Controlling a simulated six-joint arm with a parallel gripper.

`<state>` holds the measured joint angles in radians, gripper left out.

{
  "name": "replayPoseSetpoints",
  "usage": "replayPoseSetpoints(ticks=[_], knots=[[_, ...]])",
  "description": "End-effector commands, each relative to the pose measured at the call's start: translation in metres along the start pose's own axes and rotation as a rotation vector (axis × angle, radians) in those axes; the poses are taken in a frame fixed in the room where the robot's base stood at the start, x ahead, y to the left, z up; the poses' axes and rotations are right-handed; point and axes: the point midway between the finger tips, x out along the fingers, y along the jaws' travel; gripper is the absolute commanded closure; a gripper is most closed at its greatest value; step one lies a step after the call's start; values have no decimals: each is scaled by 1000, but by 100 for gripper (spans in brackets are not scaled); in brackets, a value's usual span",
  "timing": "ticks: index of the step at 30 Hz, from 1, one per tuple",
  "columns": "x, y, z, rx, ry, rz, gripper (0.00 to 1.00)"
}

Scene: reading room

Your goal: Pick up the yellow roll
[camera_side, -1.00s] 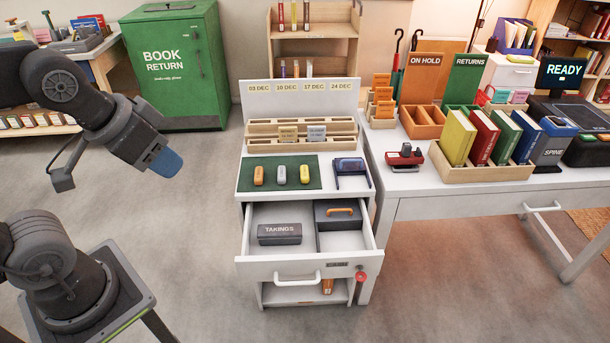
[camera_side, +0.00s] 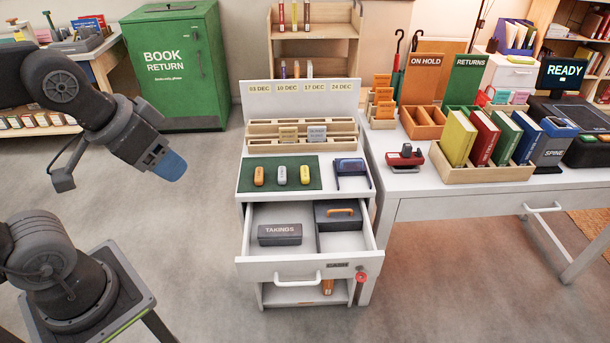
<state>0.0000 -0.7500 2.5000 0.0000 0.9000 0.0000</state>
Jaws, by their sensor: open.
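The yellow roll (camera_side: 305,174) lies on a dark green mat (camera_side: 270,165) on top of a white drawer cabinet. It is the rightmost of three rolls, with a grey one (camera_side: 280,175) and an orange one (camera_side: 259,176) to its left. My gripper (camera_side: 172,168) is in the air left of the cabinet, well apart from the rolls. Its blue tip end points down and right. It is open, and I see nothing held in it, though the gap between the jaws is hard to make out.
The cabinet's drawer (camera_side: 296,272) is pulled out, holding a grey TAKINGS box (camera_side: 280,235) and a dark box with an orange handle (camera_side: 338,213). A dark blue stand (camera_side: 351,170) is right of the mat. A wooden rack (camera_side: 300,145) stands behind it. Space above the mat is clear.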

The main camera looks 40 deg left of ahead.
Motion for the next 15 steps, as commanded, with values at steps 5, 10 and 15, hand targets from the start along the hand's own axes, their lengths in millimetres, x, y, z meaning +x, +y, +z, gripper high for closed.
replayPoseSetpoints(ticks=[5,10,15], knots=[[1,-1,-8,-15,-6,-7,43],[13,-7,-49,-96,-35,-42,43],[43,-16,-106,-214,-64,-96,43]])
